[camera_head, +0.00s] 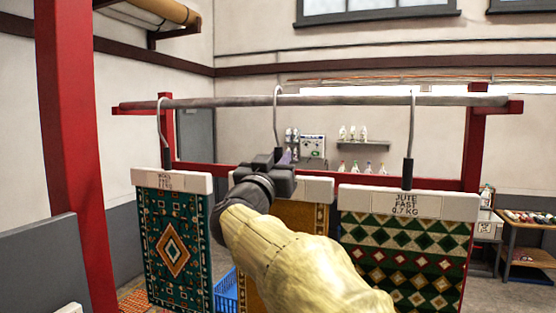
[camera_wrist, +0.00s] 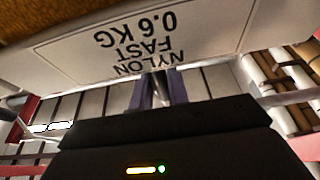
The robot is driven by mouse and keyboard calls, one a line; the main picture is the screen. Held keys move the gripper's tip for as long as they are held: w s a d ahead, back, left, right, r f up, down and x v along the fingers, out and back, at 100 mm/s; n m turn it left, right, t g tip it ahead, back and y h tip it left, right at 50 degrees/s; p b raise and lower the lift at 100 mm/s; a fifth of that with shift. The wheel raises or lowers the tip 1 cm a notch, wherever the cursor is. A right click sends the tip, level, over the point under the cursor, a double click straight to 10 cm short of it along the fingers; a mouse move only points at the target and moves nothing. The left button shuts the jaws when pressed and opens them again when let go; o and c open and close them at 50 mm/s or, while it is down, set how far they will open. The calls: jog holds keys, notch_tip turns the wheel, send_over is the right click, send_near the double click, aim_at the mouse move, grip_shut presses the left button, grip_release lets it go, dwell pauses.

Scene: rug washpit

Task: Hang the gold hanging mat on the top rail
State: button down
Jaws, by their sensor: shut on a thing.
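The gold hanging mat (camera_head: 308,215) hangs upright in the middle of the rack, partly hidden behind my arm. Its white header bar (camera_head: 315,188) shows beside my gripper. In the wrist view the header (camera_wrist: 90,50) reads "NYLON FAST 0.6 KG" upside down, with a strip of gold mat (camera_wrist: 40,18) at the top left. My gripper (camera_head: 284,160) is shut on the mat's hanger stem, just above the header. The hanger's hook (camera_head: 277,92) appears to be over the grey top rail (camera_head: 345,101); contact is hard to judge.
A teal patterned mat (camera_head: 172,250) hangs to the left and a green, red and white mat (camera_head: 405,250) labelled "JUTE FAST 0.7 KG" to the right. A red post (camera_head: 70,130) stands at left. A blue crate (camera_head: 227,292) sits low behind. A side table (camera_head: 530,225) is far right.

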jog(key=shift+f, duration=0.35)
jog(key=c, duration=1.3)
grip_release()
jog(key=shift+f, duration=0.1)
jog(key=b+v, duration=0.9)
jog(key=v, duration=0.8)
jog(key=shift+s, duration=0.2)
jog(key=shift+w, duration=0.1)
